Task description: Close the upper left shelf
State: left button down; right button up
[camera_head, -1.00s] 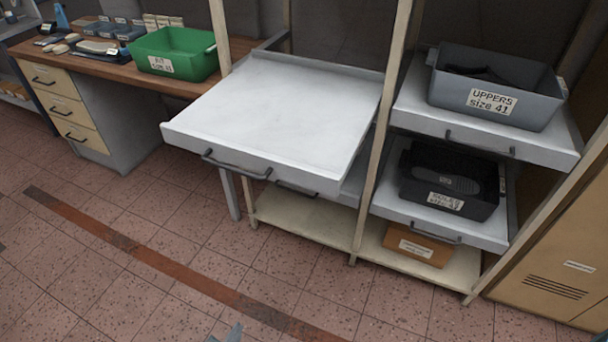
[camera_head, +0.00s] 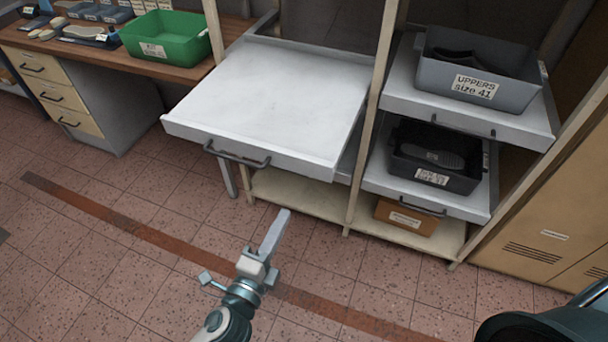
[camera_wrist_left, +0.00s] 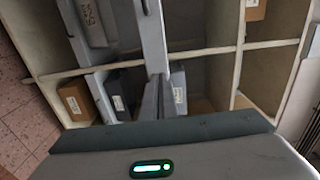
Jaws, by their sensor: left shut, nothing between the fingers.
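The upper left shelf (camera_head: 275,95) is a flat, pale grey, empty tray. It sticks far out of the rack toward me, with a dark bar handle (camera_head: 237,155) on its front edge. My left gripper (camera_head: 277,228) is shut and empty. In the head view it appears over the floor, below and in front of the shelf, apart from the handle. In the left wrist view my left gripper's fingers (camera_wrist_left: 158,98) point toward the rack. My right gripper is not in view.
At right, the grey uppers bin (camera_head: 480,75) and a black bin (camera_head: 435,158) stand on two other shelves. A cardboard box (camera_head: 407,217) sits below. A desk with a green bin (camera_head: 165,38) is at left. The floor in front is clear.

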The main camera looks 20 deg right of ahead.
pick_arm(q)
jog(key=shift+w, duration=0.1)
jog(key=p, duration=0.4)
send_near(309, 167)
jog(key=x, duration=0.6)
jog(key=shift+w+d+r, duration=0.1)
jog(key=shift+w+d, duration=0.05)
jog(key=shift+d, duration=0.05)
